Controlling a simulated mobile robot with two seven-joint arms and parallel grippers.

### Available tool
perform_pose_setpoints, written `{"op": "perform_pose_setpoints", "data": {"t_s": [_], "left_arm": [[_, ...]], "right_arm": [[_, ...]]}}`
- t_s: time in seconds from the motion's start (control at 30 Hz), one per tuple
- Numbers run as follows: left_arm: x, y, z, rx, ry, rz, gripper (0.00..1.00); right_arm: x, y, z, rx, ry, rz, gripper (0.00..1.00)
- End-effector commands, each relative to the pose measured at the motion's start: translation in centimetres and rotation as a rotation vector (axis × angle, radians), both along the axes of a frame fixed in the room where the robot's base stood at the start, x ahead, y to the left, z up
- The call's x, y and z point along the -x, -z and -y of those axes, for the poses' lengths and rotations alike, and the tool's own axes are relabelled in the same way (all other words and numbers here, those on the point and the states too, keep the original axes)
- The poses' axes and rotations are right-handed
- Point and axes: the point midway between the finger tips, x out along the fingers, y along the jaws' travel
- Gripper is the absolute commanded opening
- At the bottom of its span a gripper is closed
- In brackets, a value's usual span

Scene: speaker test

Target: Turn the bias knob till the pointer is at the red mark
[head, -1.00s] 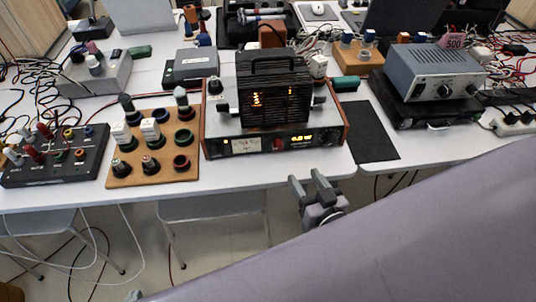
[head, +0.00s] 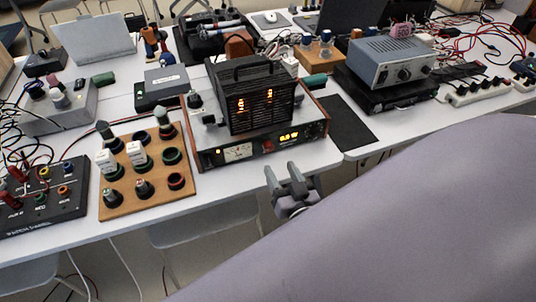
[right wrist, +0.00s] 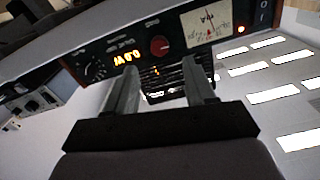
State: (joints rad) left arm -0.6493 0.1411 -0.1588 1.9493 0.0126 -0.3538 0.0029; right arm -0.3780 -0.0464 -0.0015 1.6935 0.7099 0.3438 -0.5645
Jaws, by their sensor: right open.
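The amplifier (head: 212,160) has a dark front panel with a small red knob (head: 268,146), which I take as the bias knob. The knob also shows in the right wrist view (right wrist: 159,45). Left of it in the head view is a pale meter (head: 234,153), larger in the right wrist view (right wrist: 212,22). Its dark pointer shows, but its place against a red mark is too small to tell. My right gripper (head: 281,170) is open and empty in front of the panel, apart from the knob. In the right wrist view its fingers (right wrist: 160,68) stand either side below the knob.
A lit orange display (head: 289,137) and a dark knob (head: 314,131) sit right of the red knob. A black cage (head: 250,98) stands on the amplifier. A wooden board of tubes (head: 150,200) lies left. A dark mat (head: 350,125) lies right. Space before the table edge is free.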

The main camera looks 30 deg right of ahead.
Motion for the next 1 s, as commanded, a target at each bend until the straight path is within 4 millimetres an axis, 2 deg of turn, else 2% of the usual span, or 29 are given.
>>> {"op": "perform_pose_setpoints", "data": {"t_s": [0.5, 0.9, 0.93, 1.0], "left_arm": [[0.0, -0.1, 0.0, 0.001, 0.001, 0.0, 0.0], [0.0, -0.1, 0.0, 0.001, 0.0, 0.0, 0.0], [0.0, -0.1, 0.0, 0.001, 0.0, 0.0, 0.0], [0.0, -0.1, 0.0, 0.001, 0.0, 0.0, 0.0]], "right_arm": [[-5.9, -0.1, 1.4, 0.002, -0.001, 0.001, 0.54], [-6.6, 0.0, 1.6, 0.001, -0.001, 0.0, 0.54], [-6.6, 0.0, 1.6, 0.001, -0.001, 0.0, 0.51], [-6.6, 0.0, 1.6, 0.002, -0.002, 0.0, 0.28]]}}
